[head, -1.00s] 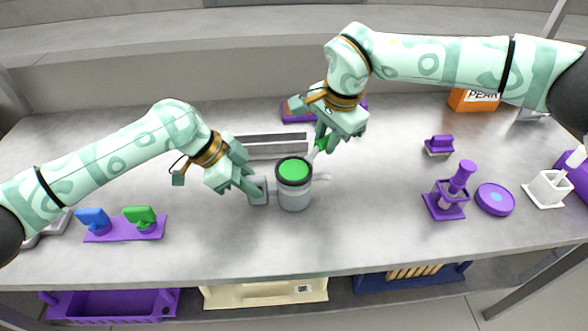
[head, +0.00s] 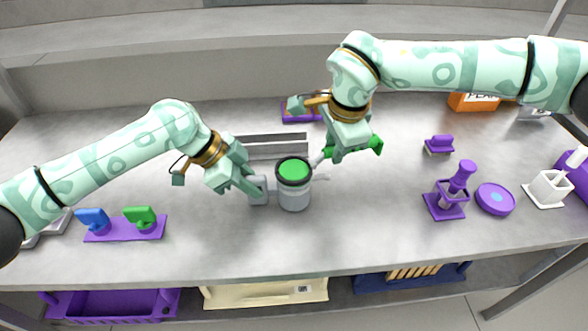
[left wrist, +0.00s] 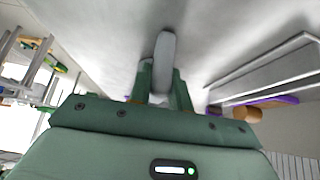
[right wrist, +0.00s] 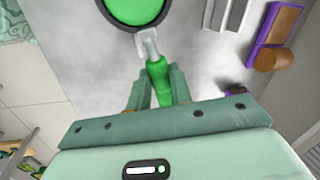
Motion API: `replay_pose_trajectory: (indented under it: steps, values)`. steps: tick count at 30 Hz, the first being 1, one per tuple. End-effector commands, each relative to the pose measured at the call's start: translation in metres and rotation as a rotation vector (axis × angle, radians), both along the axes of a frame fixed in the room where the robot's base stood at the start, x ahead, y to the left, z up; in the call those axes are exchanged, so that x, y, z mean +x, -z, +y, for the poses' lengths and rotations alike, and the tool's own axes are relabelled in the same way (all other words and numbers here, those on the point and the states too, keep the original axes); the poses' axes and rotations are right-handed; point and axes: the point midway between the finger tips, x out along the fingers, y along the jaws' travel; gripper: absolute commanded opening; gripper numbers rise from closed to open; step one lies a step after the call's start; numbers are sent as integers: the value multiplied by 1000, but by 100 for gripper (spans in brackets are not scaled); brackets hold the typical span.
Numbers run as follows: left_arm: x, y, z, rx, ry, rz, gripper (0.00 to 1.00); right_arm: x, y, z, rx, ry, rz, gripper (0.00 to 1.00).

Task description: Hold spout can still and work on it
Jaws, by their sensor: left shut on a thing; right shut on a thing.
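The grey spout can (head: 294,200) stands upright on the table, with a green top (head: 294,171) in a dark rim and a pale spout to the right. My left gripper (head: 252,188) is shut on its grey handle (head: 259,187); the left wrist view shows the handle (left wrist: 164,55) between the fingers. My right gripper (head: 336,153) is shut on a green-handled tool (head: 374,145). In the right wrist view the tool's pale tip (right wrist: 149,45) is at the can's dark rim; whether it touches I cannot tell. Part of the tool's handle is hidden by the fingers.
A grey metal rail (head: 270,146) lies behind the can. A purple holder with blue and green pieces (head: 125,230) is at left. A purple stand (head: 445,208), purple disc (head: 495,199) and white container (head: 549,187) are at right. The table in front of the can is clear.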

Motion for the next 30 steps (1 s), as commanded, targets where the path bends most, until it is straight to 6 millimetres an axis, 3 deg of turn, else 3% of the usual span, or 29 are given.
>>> replay_pose_trajectory:
  steps: [7, 17, 24, 30]
  values:
    - [-1, 4, 1, 6, 0, 4, 0, -18, 0, -2, 0, 214, -1, 0]
    - [-1, 4, 1, 6, 0, 4, 0, -22, 0, -2, 0, 258, 0, 0]
    - [-1, 4, 1, 6, 0, 4, 0, -39, 0, 1, 1, 467, -1, 0]
    - [-1, 4, 1, 6, 0, 4, 0, -42, 0, 2, 1, 505, -2, 0]
